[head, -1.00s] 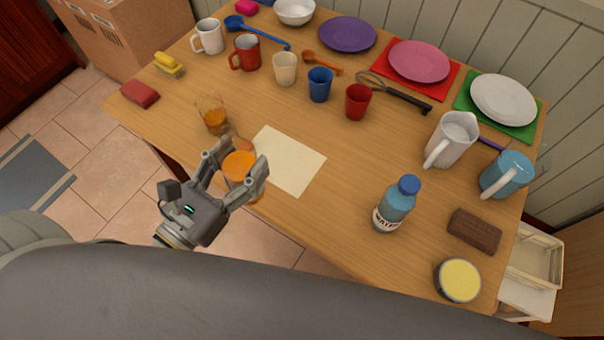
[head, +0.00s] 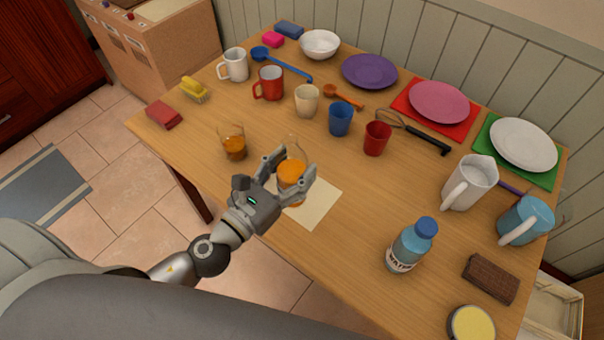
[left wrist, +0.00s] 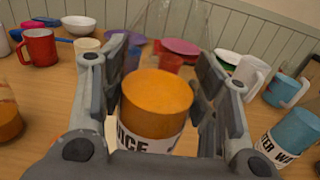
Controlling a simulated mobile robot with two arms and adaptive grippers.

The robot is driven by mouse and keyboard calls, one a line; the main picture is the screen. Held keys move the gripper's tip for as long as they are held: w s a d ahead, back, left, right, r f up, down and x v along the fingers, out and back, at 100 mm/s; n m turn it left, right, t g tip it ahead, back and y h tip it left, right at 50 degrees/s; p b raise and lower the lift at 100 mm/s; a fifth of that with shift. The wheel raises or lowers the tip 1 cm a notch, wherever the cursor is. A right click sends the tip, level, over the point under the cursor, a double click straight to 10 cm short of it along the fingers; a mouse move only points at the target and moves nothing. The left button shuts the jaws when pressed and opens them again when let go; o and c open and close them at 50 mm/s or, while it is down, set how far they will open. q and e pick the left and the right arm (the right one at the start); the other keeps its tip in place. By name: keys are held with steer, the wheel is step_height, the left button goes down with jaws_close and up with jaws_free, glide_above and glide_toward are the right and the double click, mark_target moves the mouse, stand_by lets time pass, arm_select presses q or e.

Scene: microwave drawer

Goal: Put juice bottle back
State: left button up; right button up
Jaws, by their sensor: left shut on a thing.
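The juice bottle (head: 291,172) is clear at the top, with orange juice below. My left gripper (head: 289,166) is shut around its sides and holds it upright. In the left wrist view the juice bottle (left wrist: 157,105) stands between the two fingers, with part of a white label reading "ICE". In the head view its lower part overlaps the left end of a cream paper sheet (head: 320,208). I cannot tell whether its base touches the sheet. My right gripper is not in view.
A glass with some juice (head: 233,147) stands left of the bottle. A blue water bottle (head: 408,247) stands to the right. Cups (head: 340,119), mugs and plates fill the back of the wooden table (head: 375,195). The table between sheet and water bottle is clear.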

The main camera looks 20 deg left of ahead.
arm_select(q)
steer(key=w+d+f+b, duration=0.1)
steer(key=w+f+b, duration=0.2)
steer(key=f, duration=0.4)
steer(key=shift+w+f+b, duration=0.25)
steer(key=shift+b, duration=0.1)
steer(key=shift+f, duration=0.15)
steer(key=o, duration=1.4)
steer(key=shift+c, duration=0.2)
